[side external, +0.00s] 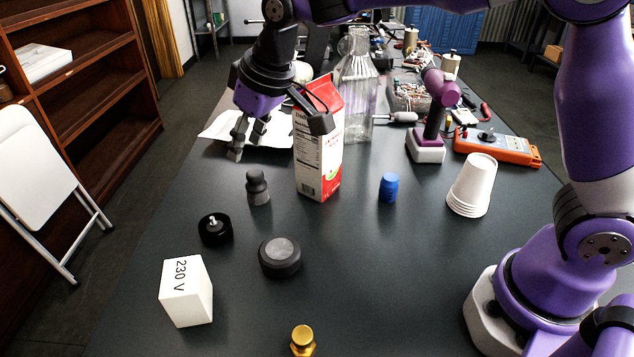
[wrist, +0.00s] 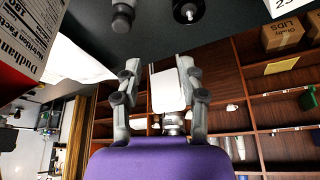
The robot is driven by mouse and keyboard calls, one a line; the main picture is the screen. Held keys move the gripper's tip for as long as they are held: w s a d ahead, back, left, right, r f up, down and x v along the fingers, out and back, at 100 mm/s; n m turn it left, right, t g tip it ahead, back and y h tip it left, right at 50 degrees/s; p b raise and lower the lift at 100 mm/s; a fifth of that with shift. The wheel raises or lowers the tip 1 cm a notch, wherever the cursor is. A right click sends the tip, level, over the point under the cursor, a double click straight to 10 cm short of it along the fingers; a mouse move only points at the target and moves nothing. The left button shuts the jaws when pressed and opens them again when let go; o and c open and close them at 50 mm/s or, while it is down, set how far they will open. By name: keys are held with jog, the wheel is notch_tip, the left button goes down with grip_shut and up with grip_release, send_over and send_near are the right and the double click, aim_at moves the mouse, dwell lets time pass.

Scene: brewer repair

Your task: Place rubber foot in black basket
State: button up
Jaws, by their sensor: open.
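A short black round part with a metal stud, which looks like the rubber foot (side external: 215,230), stands on the dark table at left. It also shows at the top of the wrist view (wrist: 188,10). My gripper (side external: 247,143) is open and empty above the table's far left part, beyond the foot and apart from it. Its two fingers (wrist: 158,72) are spread in the wrist view. I cannot make out a clear black basket; a dark tray full of cables and parts (side external: 408,93) stands at the back, partly hidden.
A red carton (side external: 330,140) and glass bottle (side external: 357,90) stand right of my gripper. Stacked cups (side external: 472,185) are at right.

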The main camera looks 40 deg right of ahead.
jog(key=s+d+m, duration=0.1)
jog(key=s+d, duration=0.5)
jog(key=s, duration=0.4)
jog(key=s+d+r+m+t+h, duration=0.1)
jog(key=s+d+m, duration=0.1)
jog(key=s+d, duration=0.5)
jog(key=s, duration=0.3)
jog(key=shift+s+d+r, duration=0.15)
jog(key=shift+s, duration=0.05)
